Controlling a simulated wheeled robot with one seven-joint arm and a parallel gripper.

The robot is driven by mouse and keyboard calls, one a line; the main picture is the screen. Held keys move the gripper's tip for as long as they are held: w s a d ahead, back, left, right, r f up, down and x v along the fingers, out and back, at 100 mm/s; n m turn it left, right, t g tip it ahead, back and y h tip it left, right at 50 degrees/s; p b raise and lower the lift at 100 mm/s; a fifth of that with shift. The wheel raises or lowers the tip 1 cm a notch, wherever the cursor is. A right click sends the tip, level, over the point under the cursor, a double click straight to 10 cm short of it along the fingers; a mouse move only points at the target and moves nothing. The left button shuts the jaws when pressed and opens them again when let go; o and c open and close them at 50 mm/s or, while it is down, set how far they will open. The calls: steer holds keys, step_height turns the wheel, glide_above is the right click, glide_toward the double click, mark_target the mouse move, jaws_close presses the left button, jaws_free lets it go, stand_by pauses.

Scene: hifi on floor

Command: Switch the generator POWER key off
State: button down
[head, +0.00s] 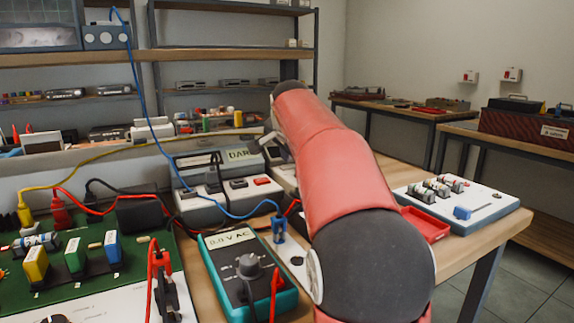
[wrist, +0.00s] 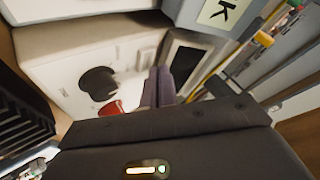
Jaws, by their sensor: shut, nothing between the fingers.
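In the wrist view a white instrument box (wrist: 70,50), which I take to be the generator, has a round black knob (wrist: 99,82), a red part (wrist: 112,108), a pale raised key (wrist: 147,57) and a dark screen (wrist: 185,62). Its lettering is too small to read, so I cannot confirm which part is the POWER key. My gripper (wrist: 160,72) is shut and empty, its tips in front of the panel between the pale key and the screen. I cannot tell whether they touch. In the head view my arm hides most of this box.
A teal multimeter (head: 245,275), a green circuit board (head: 85,265) and several cables crowd the bench. A white panel with a blue knob (head: 460,205) and a red tray (head: 425,222) lie to the right.

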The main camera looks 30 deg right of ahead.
mark_target(287, 167)
steer(key=shift+r+p, duration=1.75)
steer(key=shift+r, duration=1.3)
steer(key=shift+s, duration=0.1)
